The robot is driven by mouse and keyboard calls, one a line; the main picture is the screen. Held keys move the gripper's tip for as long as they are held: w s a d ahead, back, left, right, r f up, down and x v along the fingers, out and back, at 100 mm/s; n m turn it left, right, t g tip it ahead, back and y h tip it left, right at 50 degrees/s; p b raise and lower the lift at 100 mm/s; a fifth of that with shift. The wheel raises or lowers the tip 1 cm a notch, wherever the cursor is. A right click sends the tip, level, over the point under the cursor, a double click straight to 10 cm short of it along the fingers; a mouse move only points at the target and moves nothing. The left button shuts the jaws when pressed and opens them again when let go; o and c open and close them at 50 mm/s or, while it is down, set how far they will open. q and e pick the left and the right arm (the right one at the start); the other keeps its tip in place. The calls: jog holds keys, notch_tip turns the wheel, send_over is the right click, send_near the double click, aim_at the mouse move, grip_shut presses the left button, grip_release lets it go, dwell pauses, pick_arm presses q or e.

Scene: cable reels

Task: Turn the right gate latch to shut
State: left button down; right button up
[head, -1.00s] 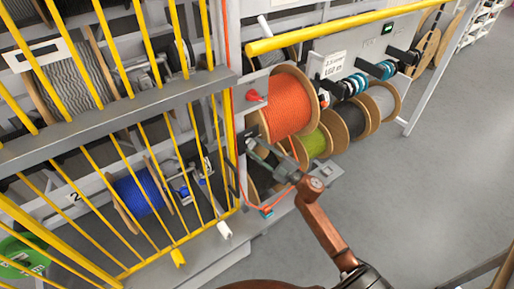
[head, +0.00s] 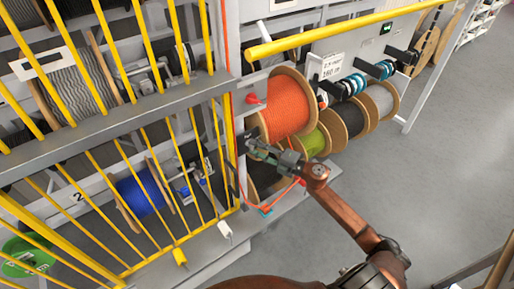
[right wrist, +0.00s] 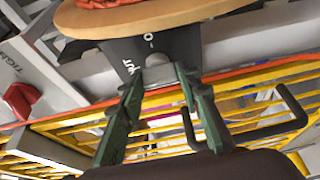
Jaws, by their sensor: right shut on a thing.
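The right gate latch shows in the right wrist view as a light grey handle (right wrist: 158,74) below a dark plate (right wrist: 178,46) with white lettering that ends in "UT" and a mark like "O". My right gripper (right wrist: 158,84) has one finger on each side of the handle and is shut on it. In the head view my right gripper (head: 252,145) reaches to the gate post beside the orange reel, and its fingers mostly hide the latch. The yellow barred gate (head: 195,150) stands left of it. The latch's exact angle is hard to tell. My left gripper is not in view.
The orange cable reel (head: 288,105) hangs close above my right gripper, with green (head: 313,143) and black (head: 348,119) reels beyond. A yellow rail (head: 330,35) crosses above. A red knob (right wrist: 20,101) and a black hooked handle (right wrist: 290,108) flank the fingers. The floor at right is clear.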

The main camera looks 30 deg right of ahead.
dwell(0.5)
jog(key=o, duration=1.2)
jog(key=shift+c, duration=0.2)
jog(key=shift+s, duration=0.1)
jog(key=v, duration=1.2)
